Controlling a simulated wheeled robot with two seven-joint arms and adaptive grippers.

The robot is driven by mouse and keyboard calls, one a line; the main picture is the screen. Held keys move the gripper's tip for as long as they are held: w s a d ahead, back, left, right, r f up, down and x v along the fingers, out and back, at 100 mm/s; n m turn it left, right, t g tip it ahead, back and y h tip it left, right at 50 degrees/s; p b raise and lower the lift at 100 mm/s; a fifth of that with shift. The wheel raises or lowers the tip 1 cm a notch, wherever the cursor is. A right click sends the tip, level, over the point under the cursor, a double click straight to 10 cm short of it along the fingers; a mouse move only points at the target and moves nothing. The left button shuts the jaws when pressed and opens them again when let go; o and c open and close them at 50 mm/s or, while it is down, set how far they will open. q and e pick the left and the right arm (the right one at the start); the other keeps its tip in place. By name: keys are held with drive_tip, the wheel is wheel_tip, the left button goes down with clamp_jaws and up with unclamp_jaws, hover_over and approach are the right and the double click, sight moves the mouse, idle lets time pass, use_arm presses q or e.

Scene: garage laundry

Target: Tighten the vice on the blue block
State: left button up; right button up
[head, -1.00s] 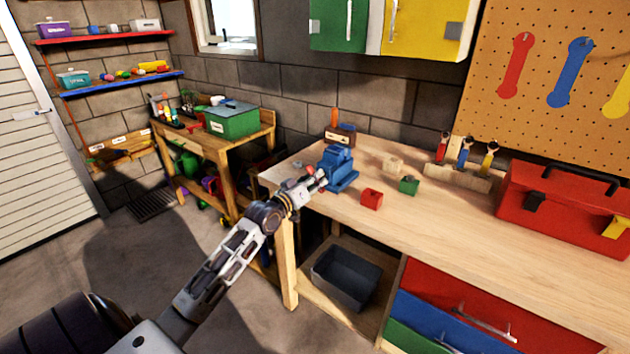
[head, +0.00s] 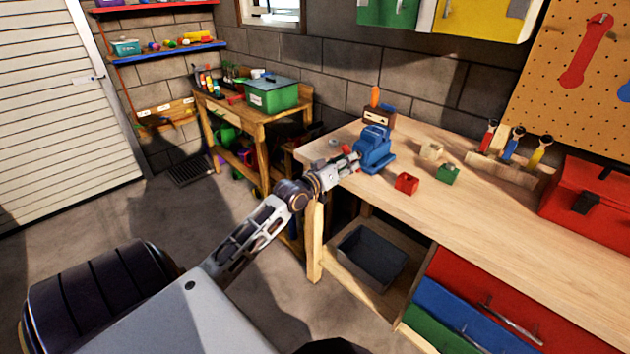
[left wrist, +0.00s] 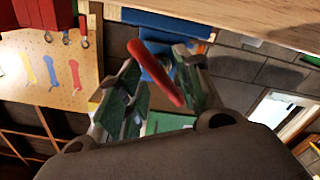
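The blue vice (head: 374,152) stands on the wooden workbench near its left end. Its red handle (left wrist: 165,78) shows in the left wrist view as a slanted bar. My left gripper (head: 348,161) is at the handle side of the vice. In the left wrist view my left gripper (left wrist: 160,72) has its two fingers apart, with the red handle between them and no clear grip on it. The vice's blue body (left wrist: 152,66) is behind the handle. I cannot pick out the blue block from the blue vice. My right gripper is not in view.
On the workbench (head: 480,215) stand a red block (head: 406,184), a green block (head: 447,174), a pale wooden block (head: 431,151), a tool rack (head: 508,170) and a red toolbox (head: 590,205). A brown box (head: 379,117) is behind the vice. The front middle of the bench is clear.

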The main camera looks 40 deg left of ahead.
use_arm(q)
drive_tip(key=s+a+p, duration=0.1)
drive_tip(key=s+p, duration=0.3)
drive_tip(key=s, duration=0.9)
drive_tip(key=shift+s, duration=0.4)
idle(1.7)
drive_tip(key=shift+p, duration=0.5)
drive_tip(key=shift+s+a, duration=0.1)
drive_tip(key=shift+s, duration=0.05)
idle(0.5)
drive_tip(key=s, duration=1.1)
drive_tip(key=shift+s+a, duration=0.2)
drive_tip(key=shift+a, duration=0.25)
idle(0.8)
drive_tip(key=shift+s, duration=0.1)
drive_tip(key=shift+c, duration=0.3)
